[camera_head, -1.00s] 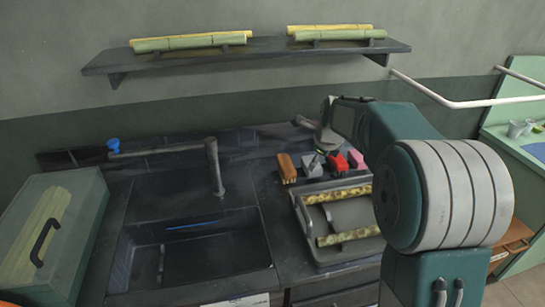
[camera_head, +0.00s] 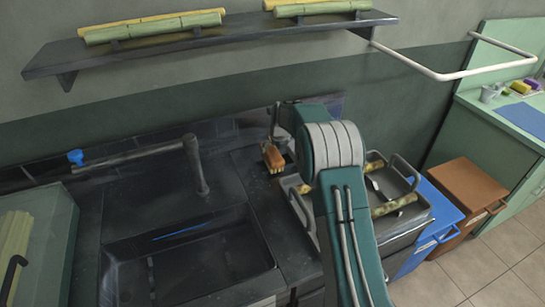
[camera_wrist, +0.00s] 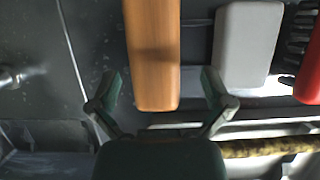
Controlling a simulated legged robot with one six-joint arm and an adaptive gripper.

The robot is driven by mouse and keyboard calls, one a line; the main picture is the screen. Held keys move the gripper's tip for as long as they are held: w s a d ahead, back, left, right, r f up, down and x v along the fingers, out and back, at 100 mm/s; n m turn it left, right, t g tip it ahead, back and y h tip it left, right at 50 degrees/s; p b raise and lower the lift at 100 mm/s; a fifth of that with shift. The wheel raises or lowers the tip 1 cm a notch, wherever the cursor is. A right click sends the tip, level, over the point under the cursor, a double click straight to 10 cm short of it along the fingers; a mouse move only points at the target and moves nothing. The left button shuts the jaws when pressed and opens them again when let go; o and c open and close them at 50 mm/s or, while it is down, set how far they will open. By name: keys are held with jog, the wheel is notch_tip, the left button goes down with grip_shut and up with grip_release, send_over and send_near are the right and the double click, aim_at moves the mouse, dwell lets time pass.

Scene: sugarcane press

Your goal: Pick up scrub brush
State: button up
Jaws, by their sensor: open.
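An orange-brown scrub brush (camera_head: 273,157) with pale bristles stands on the dark counter at the back, right of the sink. In the wrist view its smooth orange back (camera_wrist: 153,45) runs down between the fingers of my gripper (camera_wrist: 161,85). The gripper is open, one finger on each side of the brush's near end, with a gap at both sides. Whether the fingertips are above or level with it I cannot tell. In the head view my gripper (camera_head: 276,132) shows just over the brush, partly hidden by my arm.
A grey block (camera_wrist: 246,45) and a red item (camera_wrist: 312,70) sit right of the brush. The tray (camera_head: 424,213) with cane pieces is in front. The tap (camera_head: 195,165) and sink (camera_head: 190,262) lie left; a shelf (camera_head: 200,42) hangs above. A blue box (camera_head: 425,225) stands right.

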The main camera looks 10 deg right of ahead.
aim_at(272, 152)
jog(key=x, duration=0.3)
jog(key=a+x, duration=0.1)
jog(key=shift+s+f, duration=0.2)
jog(key=shift+f, duration=0.2)
jog(key=shift+w+d+f, duration=0.15)
jog(key=shift+d+f, duration=0.1)
jog(key=shift+d, duration=0.05)
jog(key=c, duration=0.7)
jog(key=shift+a, duration=0.1)
jog(key=c, duration=0.4)
jog(key=shift+a, duration=0.1)
